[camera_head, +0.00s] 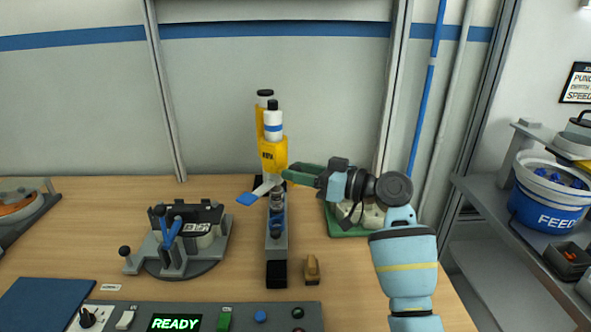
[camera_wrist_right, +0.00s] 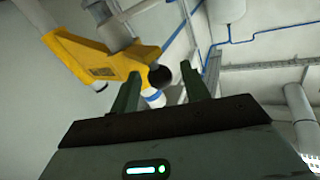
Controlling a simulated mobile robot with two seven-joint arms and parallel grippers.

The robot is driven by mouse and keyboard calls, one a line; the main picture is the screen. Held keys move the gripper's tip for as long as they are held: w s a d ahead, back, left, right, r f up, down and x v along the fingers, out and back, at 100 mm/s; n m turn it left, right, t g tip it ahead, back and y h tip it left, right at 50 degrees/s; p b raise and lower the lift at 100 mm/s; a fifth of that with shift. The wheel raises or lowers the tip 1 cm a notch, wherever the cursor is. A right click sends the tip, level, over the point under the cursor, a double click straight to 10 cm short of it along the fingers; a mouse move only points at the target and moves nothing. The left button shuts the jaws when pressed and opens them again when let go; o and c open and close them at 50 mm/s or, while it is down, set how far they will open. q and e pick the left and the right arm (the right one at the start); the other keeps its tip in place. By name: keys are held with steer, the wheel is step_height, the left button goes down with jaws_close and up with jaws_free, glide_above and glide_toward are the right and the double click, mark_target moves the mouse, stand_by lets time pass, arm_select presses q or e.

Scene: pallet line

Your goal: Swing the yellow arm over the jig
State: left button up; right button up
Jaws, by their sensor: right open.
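The yellow arm (camera_head: 273,152) stands upright behind the middle of the bench, with white bottle-like cylinders at its top. In the wrist view the yellow arm (camera_wrist_right: 95,60) carries a black round knob (camera_wrist_right: 160,77), which shows between the open fingers (camera_wrist_right: 160,88). I cannot tell whether they touch it. My left gripper is out of view.
A clamp device with blue handles (camera_head: 172,230) stands on the left. A control panel (camera_head: 190,318) with a READY display lies along the front. A small tan block (camera_head: 312,270) sits right of the fixture. A blue FEED bucket (camera_head: 545,205) stands on the right shelf.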

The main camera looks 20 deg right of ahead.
steer(key=shift+w+a, duration=0.5)
steer(key=shift+a, duration=0.05)
jaws_close()
